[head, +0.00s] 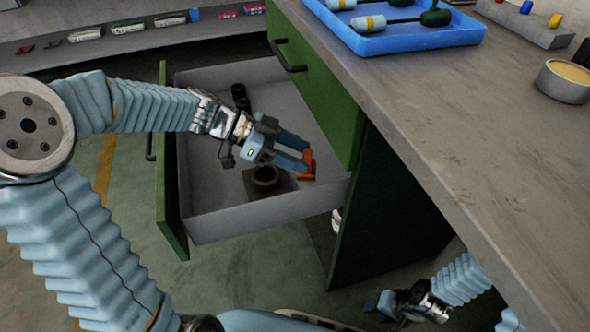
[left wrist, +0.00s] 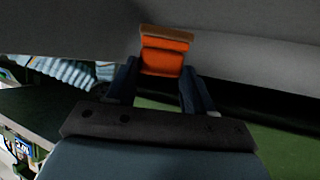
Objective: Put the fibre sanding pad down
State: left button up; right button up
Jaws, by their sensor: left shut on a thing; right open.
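The fibre sanding pad appears as a small orange block (head: 306,166) with a brownish edge at the tips of my left gripper (head: 297,152). In the left wrist view the orange pad (left wrist: 164,55) sits between the two dark fingers of the left gripper (left wrist: 160,82). The left gripper is shut on it and is over the open grey drawer (head: 215,228), near its right side wall. I cannot tell whether the pad touches the drawer floor. My right gripper (head: 388,306) is low at the bottom right, beside the bench, open; its fingertips are hard to make out.
The drawer also holds a dark round part on a square base (head: 266,180) and a dark cylinder (head: 240,97). A green cabinet (head: 318,75) stands beside it. A blue tray (head: 420,38) and a round tin (head: 564,82) are on the bench top (head: 480,130).

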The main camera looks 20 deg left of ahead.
pick_arm(q)
jog(key=shift+f, duration=2.45)
jog(key=shift+f+b, duration=0.15)
jog(key=shift+b, duration=0.3)
jog(key=o, duration=1.1)
jog(key=shift+o, duration=0.2)
jog(key=shift+r+p, duration=0.3)
jog(key=shift+p, duration=0.1)
jog(key=v, duration=0.7)
jog(key=shift+a, duration=0.25)
